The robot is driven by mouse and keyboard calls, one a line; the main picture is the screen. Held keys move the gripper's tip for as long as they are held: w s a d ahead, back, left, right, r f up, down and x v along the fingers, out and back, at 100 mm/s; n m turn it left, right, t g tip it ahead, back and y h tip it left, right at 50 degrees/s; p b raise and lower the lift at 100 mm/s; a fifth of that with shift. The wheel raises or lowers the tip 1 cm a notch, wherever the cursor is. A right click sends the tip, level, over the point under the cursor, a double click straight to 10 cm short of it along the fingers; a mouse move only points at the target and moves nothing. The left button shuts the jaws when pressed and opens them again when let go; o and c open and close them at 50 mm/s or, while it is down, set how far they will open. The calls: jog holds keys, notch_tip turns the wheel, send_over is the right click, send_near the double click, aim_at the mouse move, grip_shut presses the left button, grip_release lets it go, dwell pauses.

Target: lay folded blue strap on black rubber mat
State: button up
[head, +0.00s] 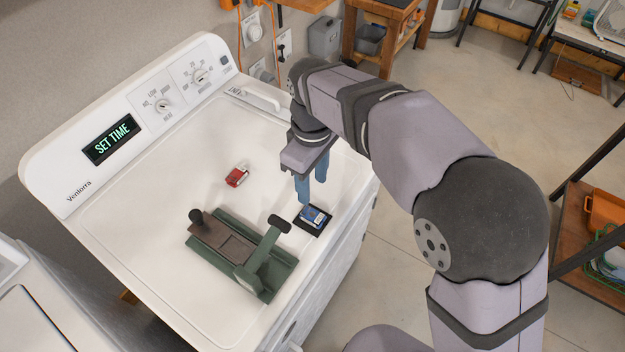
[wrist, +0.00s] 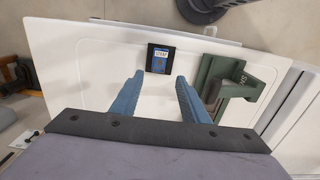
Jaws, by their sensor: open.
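The folded blue strap (head: 313,215), with a pale label, lies on the black rubber mat (head: 317,232) near the front right edge of the white appliance top. In the wrist view the strap (wrist: 161,60) shows inside the dark border of the mat (wrist: 150,62). My gripper (head: 313,190) is open, its two blue fingers pointing down above and close to the strap. In the wrist view the gripper (wrist: 158,88) has nothing between its fingers, and the strap shows beyond the tips, apart from them.
A green tool with a lever and black knobs (head: 240,250) lies just left of the mat; it also shows in the wrist view (wrist: 232,78). A small red and white item (head: 237,176) lies farther back. The appliance's control panel (head: 110,140) rises behind. The left appliance top is clear.

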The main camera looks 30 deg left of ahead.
jog(key=shift+r, duration=0.45)
jog(key=w+d+f+m, duration=0.1)
jog(key=w+d+m, duration=0.3)
jog(key=d, duration=0.8)
jog(key=w+d+f+m, duration=0.2)
jog(key=d+m, duration=0.3)
jog(key=d, duration=0.6)
jog(key=s+d+f+m, duration=0.2)
jog(key=s+d+m, duration=0.2)
jog(key=d, duration=0.4)
jog(key=s+d+f+m, duration=0.2)
jog(key=s+d+m, duration=0.3)
jog(key=d, duration=0.3)
jog(key=shift+f, duration=0.2)
